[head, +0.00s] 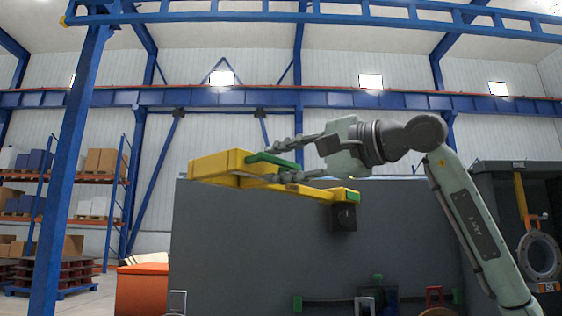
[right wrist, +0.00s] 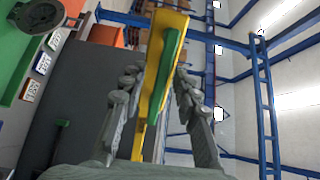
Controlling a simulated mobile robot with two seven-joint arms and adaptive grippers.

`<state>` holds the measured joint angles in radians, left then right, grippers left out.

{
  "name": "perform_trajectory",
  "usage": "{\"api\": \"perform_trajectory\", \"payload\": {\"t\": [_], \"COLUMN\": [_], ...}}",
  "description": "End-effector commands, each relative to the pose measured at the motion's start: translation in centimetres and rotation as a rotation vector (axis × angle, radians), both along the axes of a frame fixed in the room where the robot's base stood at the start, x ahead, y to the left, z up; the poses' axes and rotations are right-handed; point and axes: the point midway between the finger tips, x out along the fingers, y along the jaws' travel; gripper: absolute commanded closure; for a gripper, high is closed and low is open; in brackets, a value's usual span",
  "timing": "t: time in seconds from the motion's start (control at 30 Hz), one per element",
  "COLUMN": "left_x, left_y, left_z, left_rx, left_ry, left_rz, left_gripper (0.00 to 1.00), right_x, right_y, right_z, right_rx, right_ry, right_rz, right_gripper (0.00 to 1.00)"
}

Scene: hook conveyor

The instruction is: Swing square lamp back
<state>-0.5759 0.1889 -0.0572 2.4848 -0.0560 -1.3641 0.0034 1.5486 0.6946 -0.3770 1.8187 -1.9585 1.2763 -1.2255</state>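A dark box-shaped lamp (head: 343,218) hangs below the right end of a yellow swing arm (head: 222,166) in the head view. A green bar (head: 272,160) lies along the yellow arm. My right gripper (head: 268,165) reaches in from the right, its fingers spread, one above and one below the green bar. In the right wrist view, the green bar (right wrist: 172,75) and yellow arm (right wrist: 157,60) run between the two fingers (right wrist: 158,82). The fingers look open; whether either touches the bar is unclear. The lamp is not clearly visible there. My left gripper is not in view.
A large grey panel (head: 240,260) stands behind the arm. A dark machine with a round port (head: 541,256) is at the right. Green and red fittings (head: 388,298) sit low in front. An orange box (head: 142,288), shelves (head: 98,180) and a blue post (head: 68,160) are at the left.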

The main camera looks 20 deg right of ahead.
Motion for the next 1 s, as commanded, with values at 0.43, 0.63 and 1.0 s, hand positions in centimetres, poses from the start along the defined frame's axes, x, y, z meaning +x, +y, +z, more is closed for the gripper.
{"api": "perform_trajectory", "payload": {"t": [0.43,0.63,1.0], "left_x": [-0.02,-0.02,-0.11], "left_y": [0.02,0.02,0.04], "left_z": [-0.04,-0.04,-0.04], "left_rx": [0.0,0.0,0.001], "left_ry": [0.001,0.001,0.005], "left_rz": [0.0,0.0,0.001], "left_gripper": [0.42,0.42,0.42], "right_x": [0.01,0.0,0.05], "right_y": [0.01,0.0,0.09], "right_z": [-0.03,-0.05,-0.05], "right_rx": [0.001,0.0,0.0], "right_ry": [0.001,0.001,0.002], "right_rz": [0.0,0.0,-0.001], "right_gripper": [1.0,1.0,1.0]}}
